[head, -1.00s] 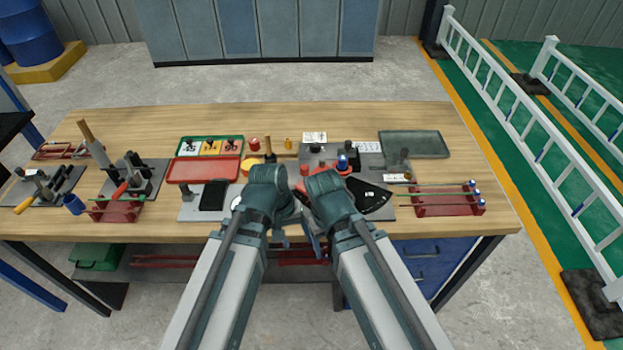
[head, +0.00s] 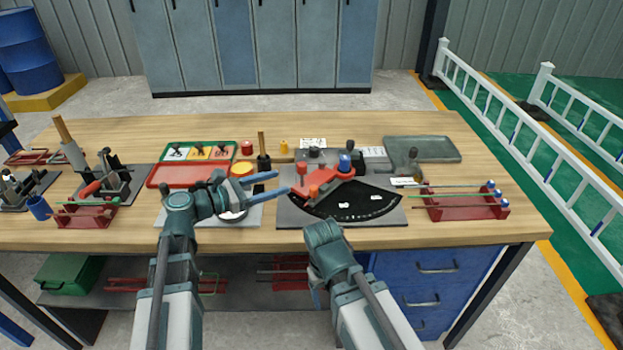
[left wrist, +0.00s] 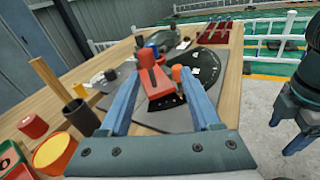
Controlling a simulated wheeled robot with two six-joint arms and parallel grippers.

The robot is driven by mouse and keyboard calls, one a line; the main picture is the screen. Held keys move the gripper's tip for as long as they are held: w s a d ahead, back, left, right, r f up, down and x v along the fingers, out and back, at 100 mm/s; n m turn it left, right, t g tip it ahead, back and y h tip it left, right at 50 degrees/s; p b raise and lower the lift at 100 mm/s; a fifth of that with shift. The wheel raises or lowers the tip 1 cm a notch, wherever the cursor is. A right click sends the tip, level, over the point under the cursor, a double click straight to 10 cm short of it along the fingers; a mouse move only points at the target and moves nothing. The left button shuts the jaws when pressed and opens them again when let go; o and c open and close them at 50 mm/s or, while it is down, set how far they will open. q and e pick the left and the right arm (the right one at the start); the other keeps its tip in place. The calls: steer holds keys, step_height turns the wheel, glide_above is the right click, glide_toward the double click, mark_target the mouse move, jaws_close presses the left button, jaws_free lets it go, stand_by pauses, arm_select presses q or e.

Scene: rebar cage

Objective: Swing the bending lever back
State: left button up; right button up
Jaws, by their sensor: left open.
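The bending lever (head: 329,184) is a red arm with an orange knob at its near end. It lies over the left part of a black fan-shaped scale (head: 362,204) on a grey plate. My left gripper (head: 282,183) is open and empty, just left of the lever, fingers pointing right towards it. In the left wrist view the lever (left wrist: 155,82) shows beyond and between the fingertips, with the orange knob (left wrist: 177,73) at its right. No contact is visible. My right gripper (left wrist: 285,137) is low at the table's front edge, its two fingers apart and nothing between them.
A black cup with a wooden handle (head: 263,162) stands close behind my left gripper. A red tray (head: 168,177) lies to the left, and a red rack with rods (head: 460,207) to the right. A grey tray (head: 425,148) lies at the back right.

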arm_select(q)
steer(key=w+a+n+t, duration=0.1)
steer(key=a+n, duration=0.1)
glide_above(311, 182)
steer(key=shift+d+r, duration=0.1)
steer(key=shift+r, duration=0.3)
stand_by(0.4)
jaws_close()
stand_by(1.2)
